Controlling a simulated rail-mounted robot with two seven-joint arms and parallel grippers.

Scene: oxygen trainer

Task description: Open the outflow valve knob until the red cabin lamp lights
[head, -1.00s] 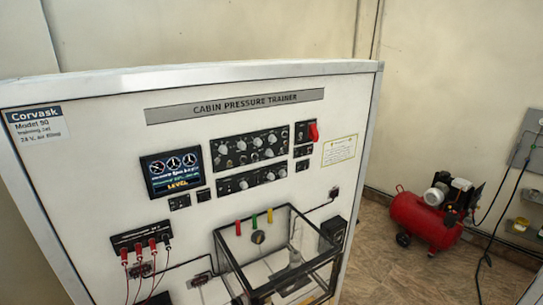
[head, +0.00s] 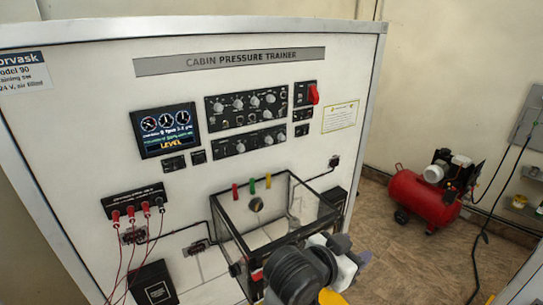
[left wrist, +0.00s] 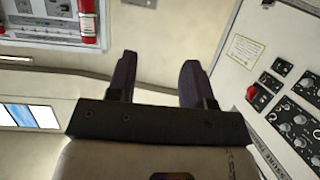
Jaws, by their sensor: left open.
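On the white trainer panel (head: 90,110), a dark round knob (head: 256,205) shows at the clear box's back; I cannot tell whether it is the outflow valve knob. Above it stand a red piece (head: 235,191), a green one and a yellow one; I cannot tell whether the red one is the cabin lamp, or lit. Two control units with several knobs (head: 245,104) sit higher up. My left arm shows low in the head view. My right gripper is out of view.
The clear box (head: 262,242) has dark edges and juts from the panel. Red leads (head: 125,255) hang at left. A red switch (head: 313,94) is at upper right. A red compressor (head: 420,198) stands on the floor at right.

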